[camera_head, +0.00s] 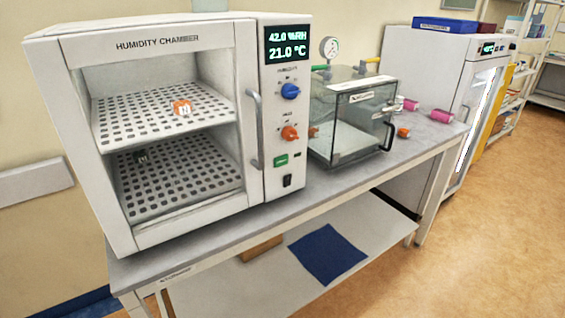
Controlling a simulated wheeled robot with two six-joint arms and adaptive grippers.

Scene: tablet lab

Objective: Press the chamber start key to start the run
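The humidity chamber (160,42) is a white box at the left of the bench, with a glass-front door that looks shut and a vertical handle (255,130). Its control panel (275,80) on the right has a lit display (287,46) reading 42.0 %RH and 21.0 °C. Below are a blue knob (290,91), an orange-red knob (290,133), a green key (281,161) and a black rocker switch (287,181). The green key's label is too small to read. An orange-and-white item (181,107) lies on the upper shelf and a dark one (141,156) on the lower. Neither gripper shows.
A clear desiccator box (350,110) with a gauge (329,48) stands right of the chamber. Pink (441,116) and orange pieces lie on the bench (440,138) beyond it. A white fridge (425,75) stands behind. The floor (480,240) in front is clear.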

